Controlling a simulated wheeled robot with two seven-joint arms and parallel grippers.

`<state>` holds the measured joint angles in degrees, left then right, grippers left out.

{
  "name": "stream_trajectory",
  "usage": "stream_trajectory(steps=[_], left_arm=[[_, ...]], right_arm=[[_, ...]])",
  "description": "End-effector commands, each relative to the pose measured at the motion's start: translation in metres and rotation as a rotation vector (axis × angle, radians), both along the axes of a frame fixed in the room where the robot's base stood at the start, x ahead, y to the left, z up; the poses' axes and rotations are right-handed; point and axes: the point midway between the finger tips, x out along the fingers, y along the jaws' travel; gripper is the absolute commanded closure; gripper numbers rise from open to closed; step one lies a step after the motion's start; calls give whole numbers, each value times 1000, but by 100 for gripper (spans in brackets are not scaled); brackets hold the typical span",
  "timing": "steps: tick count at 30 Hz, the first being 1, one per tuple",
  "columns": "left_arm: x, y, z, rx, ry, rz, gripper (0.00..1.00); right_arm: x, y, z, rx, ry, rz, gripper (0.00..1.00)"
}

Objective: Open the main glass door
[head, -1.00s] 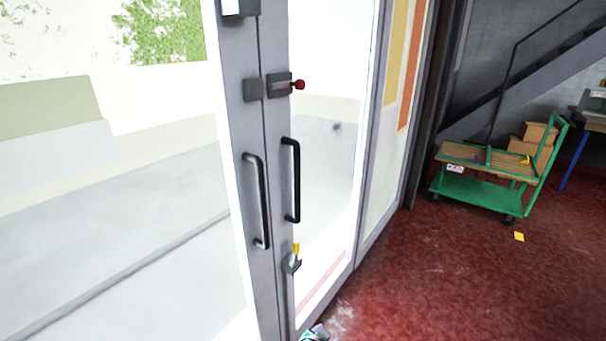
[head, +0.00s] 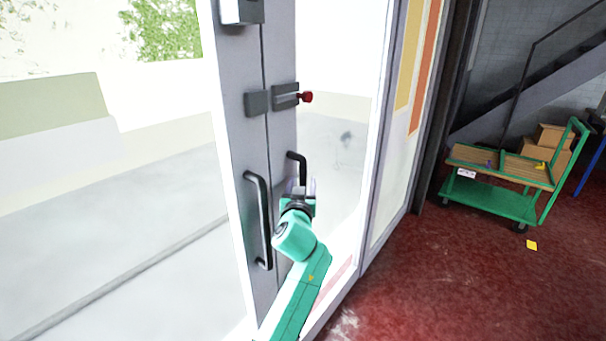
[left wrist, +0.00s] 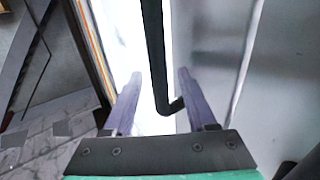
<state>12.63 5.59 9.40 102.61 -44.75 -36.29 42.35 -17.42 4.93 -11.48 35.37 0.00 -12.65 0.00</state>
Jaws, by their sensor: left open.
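The glass door has two grey-framed leaves, a left leaf (head: 232,130) and a right leaf (head: 281,137), meeting at a narrow seam. Each leaf bears a black vertical handle: the left handle (head: 259,220) and the right handle (head: 298,157). My left gripper (head: 301,186) is open in front of the right handle and hides its lower part. In the left wrist view, the right handle (left wrist: 155,45) runs between the spread fingers (left wrist: 158,74); contact with them cannot be told. A bolt with a red knob (head: 306,97) sits above the handles. My right gripper is not in view.
A green cart (head: 495,195) with wooden trays and boxes stands at the right, before a staircase. A small yellow piece (head: 531,245) lies on the red floor (head: 460,290). The floor between door and cart is otherwise clear.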

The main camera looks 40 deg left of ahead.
Motion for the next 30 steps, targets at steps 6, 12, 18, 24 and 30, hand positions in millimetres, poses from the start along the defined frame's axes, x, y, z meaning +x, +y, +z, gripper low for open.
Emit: stream_trajectory(steps=[6,12,18,24,30], left_arm=[[21,14,0,1,-1,-1,43],[22,15,-1,0,0,-2,43],[22,14,-1,0,0,-2,100],[22,14,-1,1,1,-1,100],[22,14,-1,0,1,-1,100]], right_arm=[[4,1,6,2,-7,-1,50],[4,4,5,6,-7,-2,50],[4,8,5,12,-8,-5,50],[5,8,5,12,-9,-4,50],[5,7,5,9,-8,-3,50]])
